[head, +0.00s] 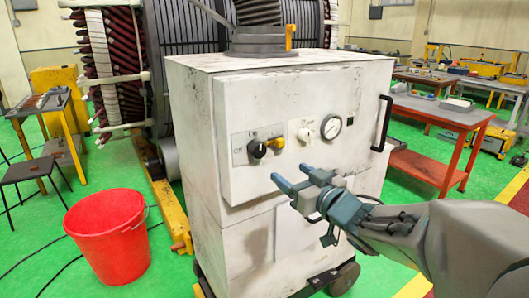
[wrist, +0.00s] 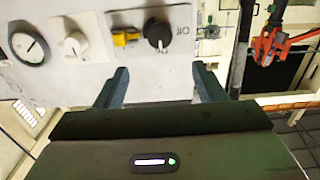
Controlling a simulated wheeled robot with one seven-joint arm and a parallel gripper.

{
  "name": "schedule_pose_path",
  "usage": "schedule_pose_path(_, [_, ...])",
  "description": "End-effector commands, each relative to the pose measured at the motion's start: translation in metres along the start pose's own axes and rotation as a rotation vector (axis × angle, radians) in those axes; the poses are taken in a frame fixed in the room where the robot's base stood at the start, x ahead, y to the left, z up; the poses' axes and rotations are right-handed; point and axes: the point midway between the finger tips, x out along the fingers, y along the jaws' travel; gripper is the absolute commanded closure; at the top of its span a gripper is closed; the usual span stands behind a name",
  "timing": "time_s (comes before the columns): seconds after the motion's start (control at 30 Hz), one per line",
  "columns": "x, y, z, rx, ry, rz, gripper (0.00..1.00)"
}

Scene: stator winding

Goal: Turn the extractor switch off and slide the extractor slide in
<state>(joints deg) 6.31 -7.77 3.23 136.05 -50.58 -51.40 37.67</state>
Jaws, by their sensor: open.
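The extractor is a worn white cabinet (head: 240,95) in the middle of the head view. A black rotary switch (head: 257,148) with a yellow part (head: 279,142) beside it sits on its front panel. The black switch also shows in the wrist view (wrist: 158,35), with a pale pointer mark; I cannot tell which setting it points to. A yellow tab (head: 289,37), which looks like the slide, stands at the grey collar on top of the cabinet. My gripper (head: 291,175) is open and empty, below and right of the switch, apart from it. In the wrist view its fingers (wrist: 160,72) frame the panel below the switch.
A white knob (head: 304,134) and a gauge (head: 331,126) sit right of the switch. A black handle (head: 382,123) is at the cabinet's right edge. A red bucket (head: 107,240) stands on the green floor at left. A red-framed workbench (head: 440,112) stands at right.

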Motion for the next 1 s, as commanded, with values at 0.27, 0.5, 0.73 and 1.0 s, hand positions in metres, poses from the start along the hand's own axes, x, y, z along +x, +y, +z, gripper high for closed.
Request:
schedule_pose_path(0.27, [0.039,0.0,-0.001,0.003,0.001,-0.004,0.37])
schedule_pose_path(0.5, [0.085,-0.001,-0.001,0.002,0.001,-0.004,0.37])
schedule_pose_path(0.73, [0.119,-0.001,-0.001,0.001,0.001,-0.003,0.37])
schedule_pose_path(1.0, [0.135,0.0,-0.001,0.0,0.001,-0.001,0.37])
